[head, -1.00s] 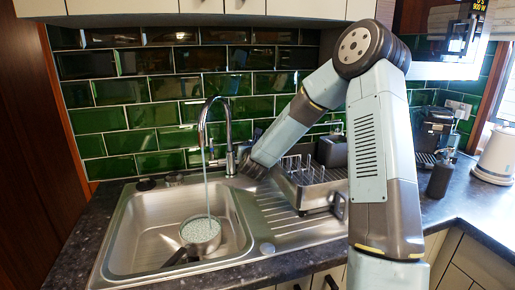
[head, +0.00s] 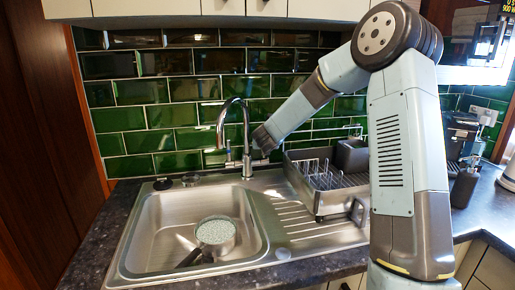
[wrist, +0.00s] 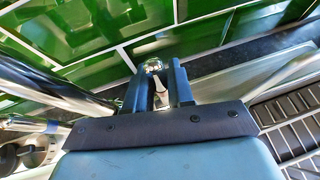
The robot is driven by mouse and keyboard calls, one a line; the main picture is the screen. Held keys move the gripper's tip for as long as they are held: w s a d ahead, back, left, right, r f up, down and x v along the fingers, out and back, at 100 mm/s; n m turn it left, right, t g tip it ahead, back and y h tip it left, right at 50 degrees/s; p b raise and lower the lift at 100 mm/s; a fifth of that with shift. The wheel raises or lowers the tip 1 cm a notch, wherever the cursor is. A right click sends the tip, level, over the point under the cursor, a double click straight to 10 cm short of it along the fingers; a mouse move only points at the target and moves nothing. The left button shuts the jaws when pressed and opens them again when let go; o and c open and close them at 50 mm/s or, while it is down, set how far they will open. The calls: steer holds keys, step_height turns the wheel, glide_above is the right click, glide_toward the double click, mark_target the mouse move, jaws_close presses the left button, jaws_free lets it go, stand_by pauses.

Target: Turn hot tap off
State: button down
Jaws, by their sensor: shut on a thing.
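The chrome mixer tap (head: 246,130) stands behind the sink, its spout arching to the left. It has a small handle on its left side (head: 229,161). My gripper (head: 260,160) is at the tap's right side, its fingertips hard to make out in the head view. In the wrist view my gripper (wrist: 157,88) is shut on a slim chrome handle with a rounded end (wrist: 153,66), part of the tap. No water stream shows below the spout. Hot or cold markings cannot be seen.
A pan (head: 215,233) filled with something pale sits in the steel sink (head: 165,225). A dish rack (head: 325,190) stands on the drainer to the right, close to my arm. Green tiles (head: 150,90) rise close behind the tap.

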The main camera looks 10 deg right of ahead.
steer(key=shift+a, duration=0.1)
stand_by(0.3)
steer(key=c, duration=1.1)
jaws_free()
steer(key=v, duration=1.3)
steer(key=shift+s+r, duration=0.15)
steer(key=shift+s, duration=0.15)
steer(key=shift+a, duration=0.1)
